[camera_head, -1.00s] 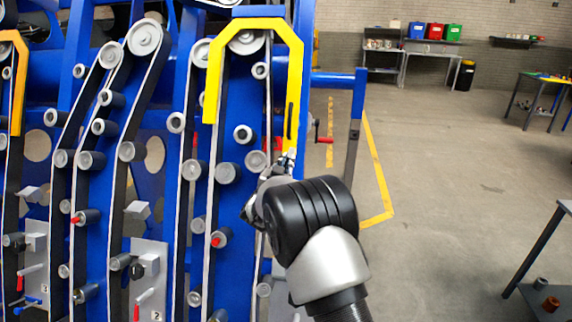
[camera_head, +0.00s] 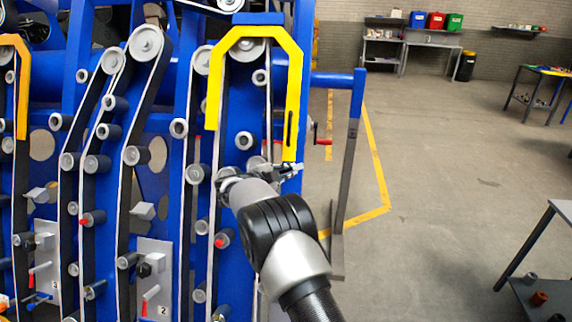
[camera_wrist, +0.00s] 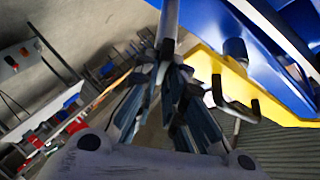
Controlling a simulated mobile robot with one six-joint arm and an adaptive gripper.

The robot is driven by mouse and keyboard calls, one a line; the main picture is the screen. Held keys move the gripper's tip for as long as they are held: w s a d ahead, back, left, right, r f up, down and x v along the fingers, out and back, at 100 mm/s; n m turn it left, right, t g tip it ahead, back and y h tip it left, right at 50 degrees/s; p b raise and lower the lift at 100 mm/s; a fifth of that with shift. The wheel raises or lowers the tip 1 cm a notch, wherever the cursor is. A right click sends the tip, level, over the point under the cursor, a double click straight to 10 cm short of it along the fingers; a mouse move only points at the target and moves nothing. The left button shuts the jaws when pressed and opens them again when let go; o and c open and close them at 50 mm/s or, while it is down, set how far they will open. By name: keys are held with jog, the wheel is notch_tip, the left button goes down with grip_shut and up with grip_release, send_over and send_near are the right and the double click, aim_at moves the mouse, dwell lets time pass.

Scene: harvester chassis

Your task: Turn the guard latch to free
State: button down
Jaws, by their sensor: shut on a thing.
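The yellow guard (camera_head: 295,85) arches over the belt on the blue chassis, with a black handle (camera_head: 290,128) on its right leg. In the wrist view my gripper (camera_wrist: 168,72) is shut on a grey bar (camera_wrist: 169,22), which I take to be the guard latch. The yellow guard (camera_wrist: 204,62) and its black handle (camera_wrist: 233,98) are just right of the fingers there. In the head view the latch is too small and covered to make out its angle.
A red crank handle (camera_head: 321,141) sticks out right of the guard. A blue and grey post (camera_head: 350,155) stands farther right. Rollers and belts fill the chassis left of my arm. Open floor (camera_head: 445,180) lies to the right, with a grey table (camera_head: 530,255) at the edge.

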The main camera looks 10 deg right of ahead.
jog(key=shift+m+g+y+p, duration=0.3)
jog(key=shift+m+g+p, duration=0.7)
jog(key=shift+m+p, duration=1.05)
jog(key=shift+m, duration=0.35)
jog(key=c, duration=1.7)
grip_release()
jog(key=v, duration=1.2)
